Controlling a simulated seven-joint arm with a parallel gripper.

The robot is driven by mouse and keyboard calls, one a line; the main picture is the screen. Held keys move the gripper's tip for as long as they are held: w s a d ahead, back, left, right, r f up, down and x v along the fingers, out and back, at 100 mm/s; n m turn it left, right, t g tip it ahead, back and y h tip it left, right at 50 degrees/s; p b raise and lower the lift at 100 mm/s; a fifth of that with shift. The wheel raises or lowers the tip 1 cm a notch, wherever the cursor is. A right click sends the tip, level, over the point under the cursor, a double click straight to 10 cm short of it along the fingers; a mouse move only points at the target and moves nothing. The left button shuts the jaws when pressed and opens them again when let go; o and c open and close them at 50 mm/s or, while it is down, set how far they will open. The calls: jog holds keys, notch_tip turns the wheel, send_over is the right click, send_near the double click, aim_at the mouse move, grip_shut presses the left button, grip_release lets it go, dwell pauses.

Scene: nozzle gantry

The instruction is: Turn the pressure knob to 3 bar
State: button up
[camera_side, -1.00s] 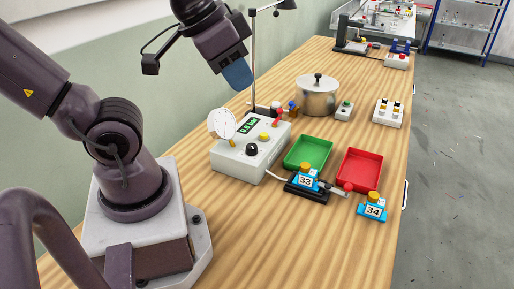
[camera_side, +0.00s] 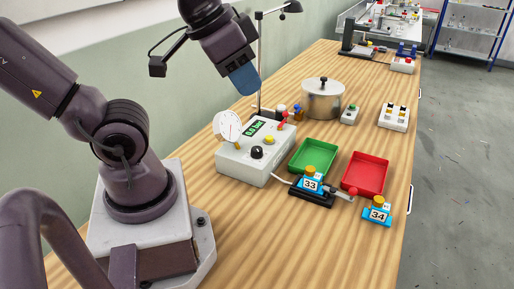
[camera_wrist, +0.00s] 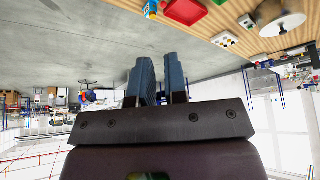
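The black knob (camera_side: 256,152) sits on the front of the white control box (camera_side: 240,166). A round white gauge (camera_side: 227,125) stands at the box's left, and its green display (camera_side: 255,128) seems to read 0.0 bar. A yellow button (camera_side: 269,140) and a red lever (camera_side: 283,119) are on the same box. My gripper (camera_side: 245,82) hangs above and behind the box, tilted down and touching nothing. In the wrist view its two blue-grey fingers (camera_wrist: 160,80) stand apart with a narrow empty gap. The wrist view does not show the knob.
A thin lamp post (camera_side: 259,60) rises behind the box, close to my gripper. A lidded metal pot (camera_side: 322,103), a green tray (camera_side: 315,152) and a red tray (camera_side: 366,173) stand to the right. Blue blocks 33 (camera_side: 311,185) and 34 (camera_side: 377,213) lie in front.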

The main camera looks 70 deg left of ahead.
jog(key=o, duration=0.8)
jog(key=a+f, duration=0.1)
jog(key=w+a+f+n+g, duration=0.1)
jog(key=w+a+f+g, duration=0.1)
jog(key=shift+f+n, duration=0.2)
jog(key=shift+n, duration=0.2)
jog(key=n+g, duration=0.4)
jog(key=n, duration=2.1)
send_over(257, 148)
notch_tip(257, 148, down, 11)
notch_tip(257, 148, down, 13)
jog(key=shift+d+f, duration=0.1)
jog(key=shift+d, duration=0.05)
jog(key=c, duration=1)
